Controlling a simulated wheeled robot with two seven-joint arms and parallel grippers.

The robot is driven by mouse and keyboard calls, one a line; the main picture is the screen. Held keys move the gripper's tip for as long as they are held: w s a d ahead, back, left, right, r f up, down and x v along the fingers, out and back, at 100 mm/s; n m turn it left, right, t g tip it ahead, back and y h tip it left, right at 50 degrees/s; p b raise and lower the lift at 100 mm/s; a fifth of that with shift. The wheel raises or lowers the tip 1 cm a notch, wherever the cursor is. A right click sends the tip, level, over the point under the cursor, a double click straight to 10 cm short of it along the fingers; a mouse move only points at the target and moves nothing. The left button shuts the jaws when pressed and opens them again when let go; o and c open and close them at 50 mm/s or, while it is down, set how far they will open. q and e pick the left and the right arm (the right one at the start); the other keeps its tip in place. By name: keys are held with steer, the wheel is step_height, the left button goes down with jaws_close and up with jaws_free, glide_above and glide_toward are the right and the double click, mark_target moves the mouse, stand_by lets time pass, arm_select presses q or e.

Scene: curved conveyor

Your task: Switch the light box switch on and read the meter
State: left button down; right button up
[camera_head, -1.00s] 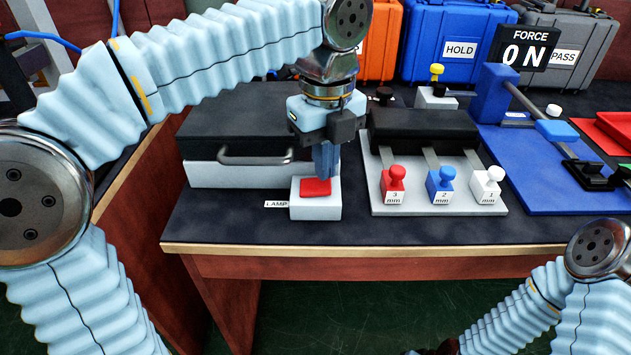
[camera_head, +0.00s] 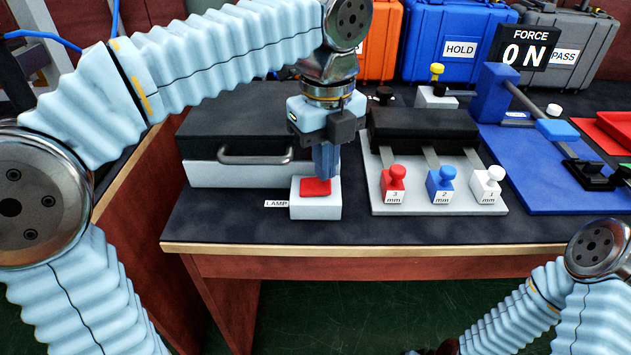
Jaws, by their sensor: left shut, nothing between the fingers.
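The lamp switch is a white block with a red rocker (camera_head: 315,187) on top, beside a LAMP label (camera_head: 276,204). My left gripper (camera_head: 326,172) is shut and empty, pointing down, with its fingertips at the rear right of the red rocker; I cannot tell whether they touch it. The light box (camera_head: 235,172), with a black top, white front and metal handle, stands just left of the switch. The meter display (camera_head: 525,47) reads FORCE 0 N. My right arm shows at the lower right, but its gripper cannot be made out.
Right of the switch, a grey plate (camera_head: 437,207) carries red, blue and white knobs marked 3, 2 and 1 mm. A blue-based device (camera_head: 530,195) stands farther right. Orange, blue HOLD (camera_head: 435,45) and grey PASS cases line the back. The bench's front strip is clear.

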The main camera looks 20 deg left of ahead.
arm_select(q)
steer(key=shift+f+b, duration=0.55)
steer(key=shift+f, duration=0.35)
stand_by(0.3)
step_height(320, 180, up, 3)
steer(key=p, duration=0.3)
steer(key=shift+r, duration=0.1)
step_height(320, 180, up, 2)
steer(key=p, duration=0.2)
steer(key=shift+r+p, duration=0.1)
steer(key=shift+p, duration=0.25)
steer(key=shift+r+p, duration=0.3)
steer(key=shift+r, duration=0.55)
